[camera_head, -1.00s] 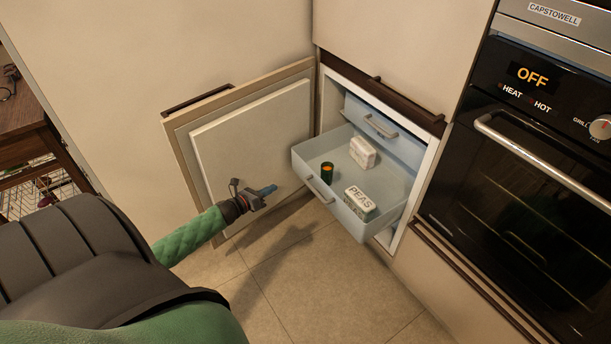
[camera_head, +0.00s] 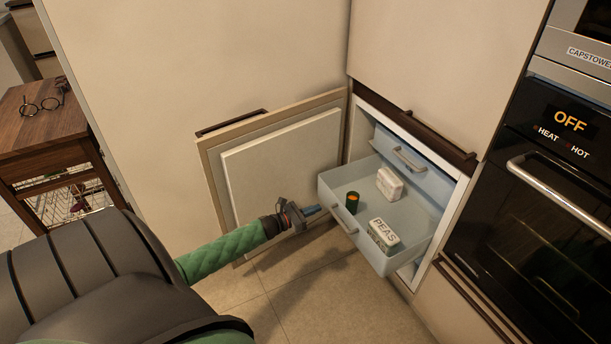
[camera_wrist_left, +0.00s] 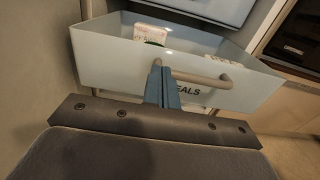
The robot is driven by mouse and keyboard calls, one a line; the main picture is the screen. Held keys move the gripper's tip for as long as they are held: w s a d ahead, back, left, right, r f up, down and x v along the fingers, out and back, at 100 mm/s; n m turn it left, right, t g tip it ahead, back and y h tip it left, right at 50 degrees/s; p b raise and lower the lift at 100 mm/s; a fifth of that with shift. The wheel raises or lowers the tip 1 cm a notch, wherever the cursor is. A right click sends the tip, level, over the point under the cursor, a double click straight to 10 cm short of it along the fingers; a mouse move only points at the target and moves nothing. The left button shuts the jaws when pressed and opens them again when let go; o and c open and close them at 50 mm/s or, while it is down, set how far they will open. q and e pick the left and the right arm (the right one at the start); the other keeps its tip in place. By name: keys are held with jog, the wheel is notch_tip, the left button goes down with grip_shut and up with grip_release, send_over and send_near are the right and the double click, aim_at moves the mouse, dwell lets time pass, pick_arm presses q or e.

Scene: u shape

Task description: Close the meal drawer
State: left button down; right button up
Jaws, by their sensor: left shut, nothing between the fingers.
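The meal drawer (camera_head: 345,245) is pulled out of the low freezer cabinet and stands open. It is pale blue with a bar handle on its front. In the left wrist view, the drawer front (camera_wrist_left: 110,62) bears lettering ending in "EALS", partly hidden by my fingers. My left gripper (camera_head: 313,211) is shut and empty, just in front of the drawer front. In the left wrist view, its blue fingertips (camera_wrist_left: 161,72) overlap the left end of the handle (camera_wrist_left: 205,79); I cannot tell whether they touch. My right gripper is not in view.
The drawer holds a PEAS pack (camera_head: 384,234), a white pack (camera_head: 389,184) and a dark green tub (camera_head: 352,202). A shut drawer (camera_head: 412,170) sits above. The open cabinet door (camera_head: 280,165) stands left, the oven (camera_head: 540,210) right. Floor (camera_head: 310,300) in front is bare.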

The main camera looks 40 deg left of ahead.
aim_at(338, 200)
pick_arm(q)
jog(key=shift+x, duration=3.7)
jog(key=shift+f, duration=0.1)
